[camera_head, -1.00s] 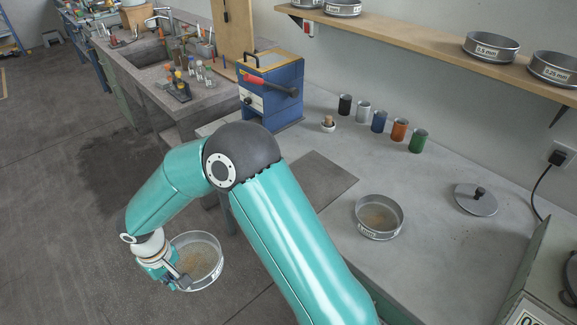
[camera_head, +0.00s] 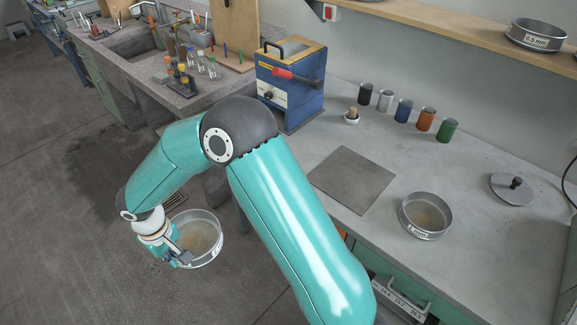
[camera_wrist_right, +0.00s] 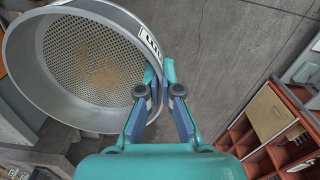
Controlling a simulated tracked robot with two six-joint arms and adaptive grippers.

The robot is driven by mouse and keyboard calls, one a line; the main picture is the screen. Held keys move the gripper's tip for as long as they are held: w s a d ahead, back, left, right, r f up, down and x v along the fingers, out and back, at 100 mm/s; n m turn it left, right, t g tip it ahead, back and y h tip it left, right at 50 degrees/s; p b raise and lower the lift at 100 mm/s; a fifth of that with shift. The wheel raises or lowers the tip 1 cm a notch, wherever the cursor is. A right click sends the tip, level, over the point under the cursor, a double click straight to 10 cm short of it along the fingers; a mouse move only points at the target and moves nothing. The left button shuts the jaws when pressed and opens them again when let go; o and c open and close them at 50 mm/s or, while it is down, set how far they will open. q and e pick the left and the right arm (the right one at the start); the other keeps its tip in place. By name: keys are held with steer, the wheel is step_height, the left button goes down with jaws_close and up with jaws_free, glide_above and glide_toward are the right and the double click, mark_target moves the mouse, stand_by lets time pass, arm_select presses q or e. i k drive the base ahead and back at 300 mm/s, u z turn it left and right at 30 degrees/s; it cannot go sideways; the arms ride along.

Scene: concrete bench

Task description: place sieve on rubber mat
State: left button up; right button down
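My right gripper (camera_head: 176,246) is shut on the rim of a round metal sieve (camera_head: 203,241), holding it out over the floor, left of the bench. In the right wrist view the sieve (camera_wrist_right: 95,65) shows its mesh with some brown grains, and the gripper's fingers (camera_wrist_right: 160,88) close on its wall. The rubber mat (camera_head: 352,180) is a dark grey square lying flat and bare on the bench, apart from the sieve and to its right. My left gripper is not in view.
A second sieve (camera_head: 425,216) with grains stands right of the mat. A grey lid (camera_head: 512,190) lies further right. Several coloured cups (camera_head: 403,111) and a blue box machine (camera_head: 290,85) stand behind the mat. A shelf (camera_head: 450,32) runs along the wall.

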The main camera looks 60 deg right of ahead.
mark_target(351, 176)
steer(key=z, duration=4.05)
steer(key=k, duration=0.15)
steer(key=u, duration=2.2)
steer(key=i, duration=1)
steer(key=u, duration=0.1)
